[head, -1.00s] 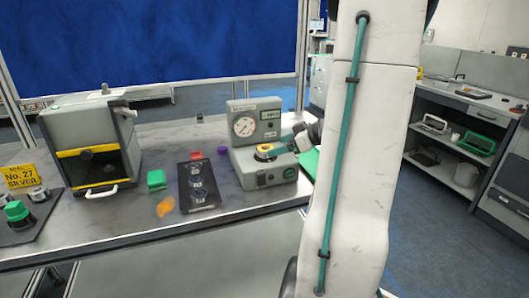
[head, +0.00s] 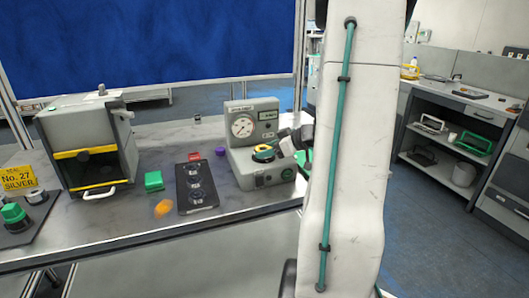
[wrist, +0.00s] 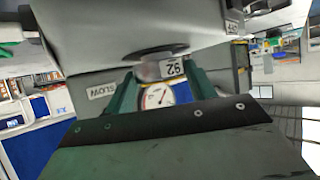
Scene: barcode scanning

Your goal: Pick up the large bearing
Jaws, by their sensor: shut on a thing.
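The grey gauge machine (head: 262,172) stands on the bench with a round dial and a yellow-rimmed seat (head: 263,155). My gripper (head: 270,150), with green fingers, reaches in from the right at this seat. In the wrist view my gripper (wrist: 165,83) has its two fingers around a small greyish part, which I take to be the large bearing (wrist: 148,71). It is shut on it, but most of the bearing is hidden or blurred. I cannot tell whether it still touches the seat.
A black tray (head: 184,202) with several round parts lies left of the machine. A green block (head: 154,181), a red block (head: 194,156), a purple piece (head: 220,151) and an orange piece (head: 163,208) are around it. A grey box with a yellow-edged opening (head: 90,122) stands at left.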

